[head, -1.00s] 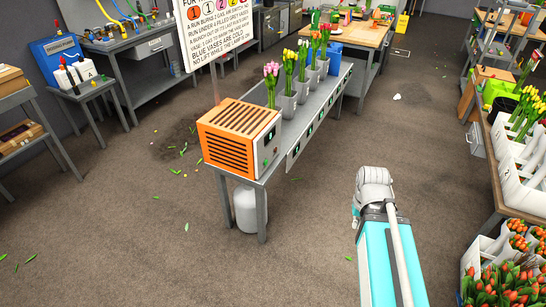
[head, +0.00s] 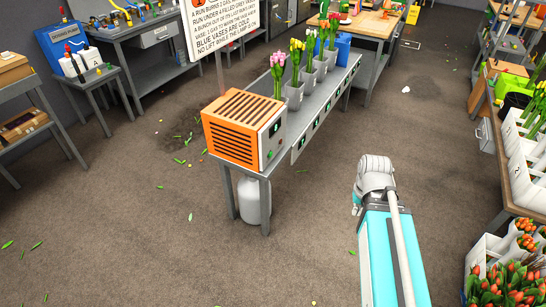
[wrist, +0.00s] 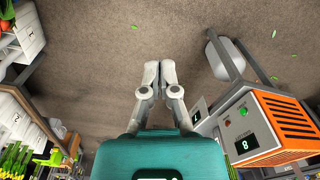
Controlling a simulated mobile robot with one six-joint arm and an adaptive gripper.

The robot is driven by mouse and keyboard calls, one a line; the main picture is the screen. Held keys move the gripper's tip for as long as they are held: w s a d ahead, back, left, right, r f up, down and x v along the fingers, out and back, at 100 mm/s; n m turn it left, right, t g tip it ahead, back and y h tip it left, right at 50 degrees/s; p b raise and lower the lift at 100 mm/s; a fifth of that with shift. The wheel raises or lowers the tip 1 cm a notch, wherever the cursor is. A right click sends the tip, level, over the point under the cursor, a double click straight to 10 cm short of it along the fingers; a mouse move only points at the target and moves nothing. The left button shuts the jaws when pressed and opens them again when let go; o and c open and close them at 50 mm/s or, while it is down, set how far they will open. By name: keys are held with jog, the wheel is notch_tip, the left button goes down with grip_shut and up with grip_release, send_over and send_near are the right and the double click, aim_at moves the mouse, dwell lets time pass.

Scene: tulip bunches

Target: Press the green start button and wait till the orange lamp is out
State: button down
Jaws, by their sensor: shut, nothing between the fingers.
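The orange slatted box (head: 242,130) stands on the near end of a narrow grey bench. Its grey front panel has a lit display and a small green button (head: 270,155). In the wrist view the orange box (wrist: 285,125) is at the right, with the green button (wrist: 243,111) and a display reading 8. My gripper (wrist: 160,66) is shut and empty, pointing at the floor, left of the box in the wrist view and apart from the button.
Grey vases with tulips (head: 294,92) stand in a row behind the box on the grey bench (head: 318,105). A white cylinder (head: 248,200) is under it. A sign (head: 222,30) hangs behind. White tulip crates (head: 512,150) are at the right. The floor between is open.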

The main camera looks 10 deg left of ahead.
aim_at(271, 155)
jog(key=w+a+f+m+t+y+b, duration=0.2)
jog(key=w+a+f+t+b, duration=0.2)
jog(key=w+a+f+b, duration=0.3)
jog(key=w+a+f+m+t+y+b, duration=0.2)
jog(key=w+a+f+t+b, duration=0.3)
jog(key=w+b, duration=1.1)
jog(key=w+a+f+m+t+y+b, duration=0.2)
jog(key=w+a+f+t+b, duration=0.2)
jog(key=w+a+f+b, duration=0.5)
jog(key=w+a+b, duration=0.1)
jog(key=w+b, duration=0.2)
jog(key=w, duration=0.3)
jog(key=shift+a+y, duration=0.15)
jog(key=shift+y, duration=0.15)
jog(key=shift+a, duration=0.15)
jog(key=w+a, duration=0.3)
jog(key=a, duration=0.5)
jog(key=shift+w+a, duration=0.3)
jog(key=shift+a, duration=0.5)
dwell(1.2)
jog(key=shift+d, duration=0.1)
dwell(0.3)
jog(key=shift+s+d, duration=0.3)
jog(key=shift+d, duration=0.4)
